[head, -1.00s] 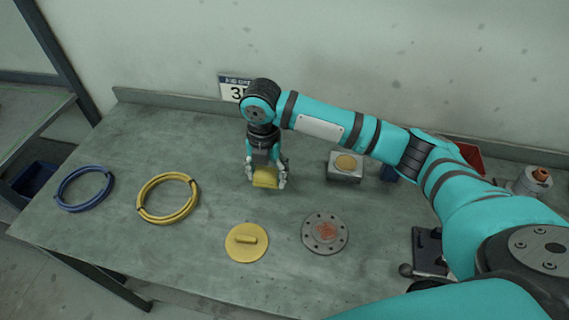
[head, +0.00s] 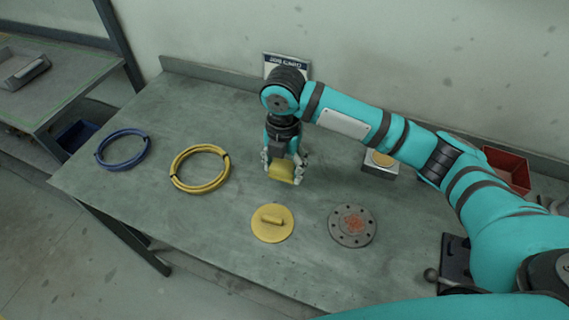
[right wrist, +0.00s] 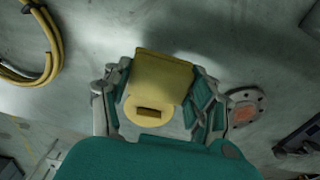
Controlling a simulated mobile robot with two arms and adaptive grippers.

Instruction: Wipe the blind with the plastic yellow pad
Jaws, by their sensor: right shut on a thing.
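My right gripper (head: 284,168) is shut on the yellow pad (head: 281,172) and holds it over the middle of the bench. The pad is a small yellow block; it also shows between the fingers in the right wrist view (right wrist: 163,75). The blind appears to be the grey round flange (head: 352,226) with bolt holes around its rim and a reddish stain in its middle. It lies flat, to the right of and nearer than the pad, apart from it. It also shows in the right wrist view (right wrist: 244,107). My left gripper is not in view.
A yellow disc with a handle (head: 272,223) lies left of the flange. A yellow ring (head: 200,168) and a blue ring (head: 122,149) lie on the left. A grey block (head: 380,163) and a red bin (head: 508,172) are at right. Bare bench surrounds the flange.

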